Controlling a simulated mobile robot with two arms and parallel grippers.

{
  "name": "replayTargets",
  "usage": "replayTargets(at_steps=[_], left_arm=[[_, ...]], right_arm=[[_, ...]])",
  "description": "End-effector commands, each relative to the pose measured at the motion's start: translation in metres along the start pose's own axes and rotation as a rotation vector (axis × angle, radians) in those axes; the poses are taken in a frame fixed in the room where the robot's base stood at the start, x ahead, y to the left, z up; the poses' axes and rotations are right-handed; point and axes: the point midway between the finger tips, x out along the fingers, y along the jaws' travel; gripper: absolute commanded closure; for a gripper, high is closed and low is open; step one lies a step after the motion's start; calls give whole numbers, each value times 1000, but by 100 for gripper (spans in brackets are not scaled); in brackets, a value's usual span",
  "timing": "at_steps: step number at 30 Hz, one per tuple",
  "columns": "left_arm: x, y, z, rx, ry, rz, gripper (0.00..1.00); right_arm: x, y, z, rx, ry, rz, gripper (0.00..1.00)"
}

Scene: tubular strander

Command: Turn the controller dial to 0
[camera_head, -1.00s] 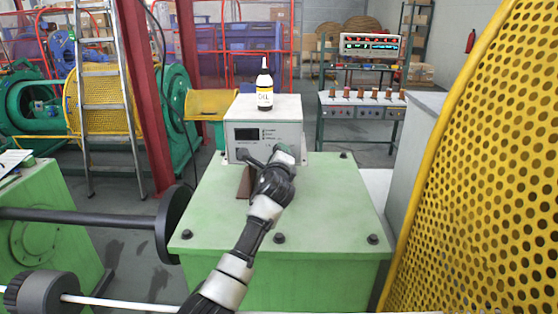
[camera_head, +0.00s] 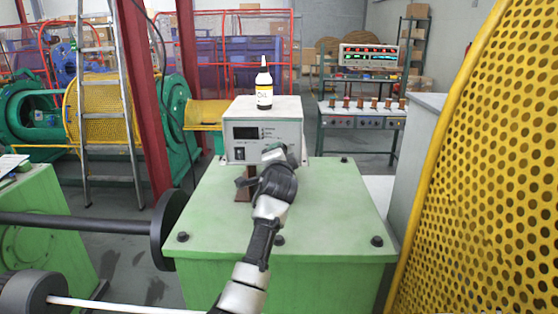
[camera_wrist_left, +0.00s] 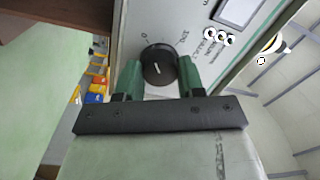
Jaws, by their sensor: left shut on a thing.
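The controller is a light grey box (camera_head: 262,136) with a dark display on its front, standing above the green cabinet top. Its round black dial (camera_wrist_left: 158,64) shows in the left wrist view, with a short white mark on its face and the printed 0 and 100 beside it. My left gripper (camera_wrist_left: 160,80) has its green fingers on either side of the dial, shut on it. In the head view my left gripper (camera_head: 276,158) is at the lower right of the controller front and hides the dial. My right gripper is in neither view.
A dropper bottle (camera_head: 264,88) stands on the controller. The green cabinet top (camera_head: 330,215) is mostly clear around my arm. A yellow perforated guard (camera_head: 480,170) rises at the right, and a dark shaft (camera_head: 80,222) with a disc is at the left.

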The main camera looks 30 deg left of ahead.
Motion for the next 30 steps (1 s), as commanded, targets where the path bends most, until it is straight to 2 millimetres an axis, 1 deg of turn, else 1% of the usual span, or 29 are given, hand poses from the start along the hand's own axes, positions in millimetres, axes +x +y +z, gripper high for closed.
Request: replayTargets(at_steps=[1, 6, 12, 28, 29, 30], left_arm=[[0, 2, 0, -32, -2, 2, 85], [0, 2, 0, -116, -6, 3, 85], [0, 2, 0, -173, -8, 4, 85], [0, 2, 0, -193, -10, 5, 85], [0, 2, 0, -192, -10, 5, 57], [0, 2, 0, -192, -10, 5, 51]], right_arm=[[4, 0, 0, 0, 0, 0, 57], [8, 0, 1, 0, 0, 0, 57], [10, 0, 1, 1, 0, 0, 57], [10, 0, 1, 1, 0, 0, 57], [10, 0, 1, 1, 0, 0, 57], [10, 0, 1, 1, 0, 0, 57]])
